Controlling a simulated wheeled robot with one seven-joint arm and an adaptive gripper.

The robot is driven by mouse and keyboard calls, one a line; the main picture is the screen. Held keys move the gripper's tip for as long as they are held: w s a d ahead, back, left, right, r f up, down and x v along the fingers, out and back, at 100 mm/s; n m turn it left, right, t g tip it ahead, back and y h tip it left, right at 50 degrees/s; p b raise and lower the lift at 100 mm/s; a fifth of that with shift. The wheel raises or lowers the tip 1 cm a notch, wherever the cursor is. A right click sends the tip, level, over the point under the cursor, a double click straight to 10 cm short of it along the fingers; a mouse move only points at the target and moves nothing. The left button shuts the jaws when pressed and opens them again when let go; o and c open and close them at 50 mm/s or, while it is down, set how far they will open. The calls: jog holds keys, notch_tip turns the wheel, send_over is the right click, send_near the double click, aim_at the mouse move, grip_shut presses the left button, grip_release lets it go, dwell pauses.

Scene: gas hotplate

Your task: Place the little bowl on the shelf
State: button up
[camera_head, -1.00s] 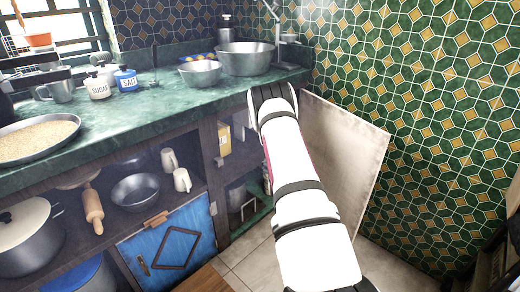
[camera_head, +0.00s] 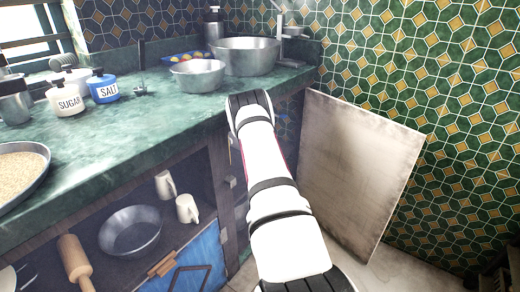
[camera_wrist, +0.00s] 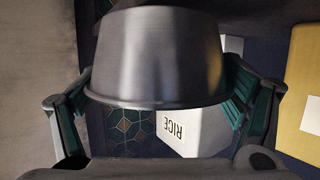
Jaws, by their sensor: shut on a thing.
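The wrist view shows a small grey metal bowl (camera_wrist: 158,50) between the two fingers of my gripper (camera_wrist: 160,88). The fingers press on it from both sides near its rim. The bowl's rim faces the near side of the wrist picture. In the head view, my white arm reaches down to the cabinet under the counter, and my gripper and the held bowl are hidden there. The shelf (camera_head: 95,262) in the cabinet's open part is seen to the left of my arm. I cannot tell whether the held bowl touches a surface.
A white RICE container (camera_wrist: 190,128) and a yellow box (camera_wrist: 302,95) are close to the held bowl. A metal bowl (camera_head: 130,232), white mugs (camera_head: 187,208) and a rolling pin (camera_head: 75,262) occupy the shelf. A board (camera_head: 352,170) leans against the tiled wall, right of my arm.

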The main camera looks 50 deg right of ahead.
jog(key=w+d+b, duration=0.1)
jog(key=w+d, duration=0.1)
jog(key=d, duration=0.1)
jog(key=w+d+b, duration=0.2)
jog(key=w+d, duration=0.1)
jog(key=d, duration=0.1)
jog(key=w+d+b, duration=0.1)
jog(key=w+d, duration=0.1)
jog(key=d, duration=0.1)
jog(key=shift+w+d+f, duration=0.1)
jog(key=shift+w+d, duration=0.05)
jog(key=shift+d, duration=0.2)
jog(key=shift+w+d+b, duration=0.2)
jog(key=shift+d+b, duration=0.15)
jog(key=shift+w+d+b, duration=0.45)
jog(key=shift+d, duration=0.2)
jog(key=shift+w+d+b, duration=0.4)
jog(key=shift+d, duration=0.25)
jog(key=shift+w+d+f+b, duration=0.1)
jog(key=shift+d+f+b, duration=0.05)
jog(key=shift+f+b, duration=0.15)
jog(key=shift+f, duration=0.35)
jog(key=o, duration=1)
jog(key=shift+f, duration=0.15)
jog(key=shift+o, duration=0.2)
